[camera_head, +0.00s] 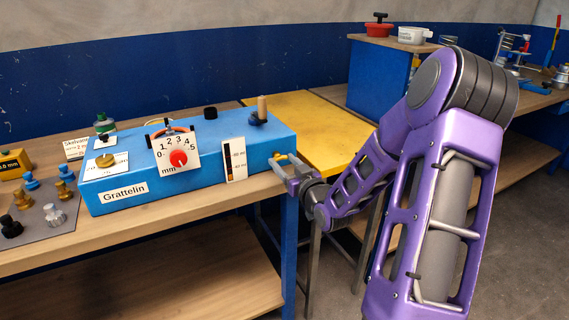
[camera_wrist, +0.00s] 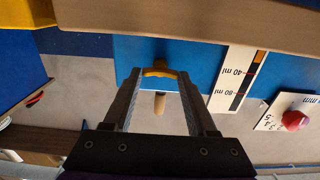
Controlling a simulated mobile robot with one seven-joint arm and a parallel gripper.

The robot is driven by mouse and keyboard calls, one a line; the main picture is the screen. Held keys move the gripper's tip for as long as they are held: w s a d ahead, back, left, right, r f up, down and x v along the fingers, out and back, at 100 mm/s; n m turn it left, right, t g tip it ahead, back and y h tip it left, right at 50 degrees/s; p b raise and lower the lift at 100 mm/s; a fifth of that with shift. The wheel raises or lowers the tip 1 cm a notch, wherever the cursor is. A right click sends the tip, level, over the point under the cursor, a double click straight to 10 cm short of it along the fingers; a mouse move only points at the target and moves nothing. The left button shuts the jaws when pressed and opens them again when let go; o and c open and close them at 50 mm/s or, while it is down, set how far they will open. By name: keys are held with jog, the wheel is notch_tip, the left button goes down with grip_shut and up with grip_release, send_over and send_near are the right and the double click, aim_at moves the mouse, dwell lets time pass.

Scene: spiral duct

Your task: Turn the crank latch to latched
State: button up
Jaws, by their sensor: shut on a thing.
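A blue box marked Grattelin (camera_head: 205,165) sits on the wooden workbench. A small yellow handle (camera_wrist: 160,73) is on its right end, also visible in the head view (camera_head: 280,157). A crank with an upright wooden peg (camera_head: 262,108) and a dark base is on top of the box at the right. The peg shows in the wrist view (camera_wrist: 159,103), between my fingers in the picture but apart from them. My gripper (camera_head: 283,166) is at the box's right end, its fingertips on either side of the yellow handle and shut on it. Which part is the crank latch is not marked.
The box also carries a dial with a red knob (camera_head: 179,158), a level gauge (camera_head: 234,160) and a brass knob (camera_head: 105,160). Several small knobs (camera_head: 54,214) stand on a grey mat at the left. A yellow-topped table (camera_head: 310,125) stands behind my gripper.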

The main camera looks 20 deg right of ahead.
jog(key=shift+m, duration=0.4)
jog(key=m+p, duration=0.1)
jog(key=m, duration=0.3)
jog(key=m+p, duration=0.2)
jog(key=m, duration=0.2)
jog(key=m+p, duration=0.2)
jog(key=m, duration=0.3)
jog(key=shift+f+m+p, duration=0.15)
jog(key=shift+m+p, duration=0.7)
jog(key=shift+m, duration=1.35)
jog(key=o, duration=1.4)
jog(key=shift+c, duration=0.2)
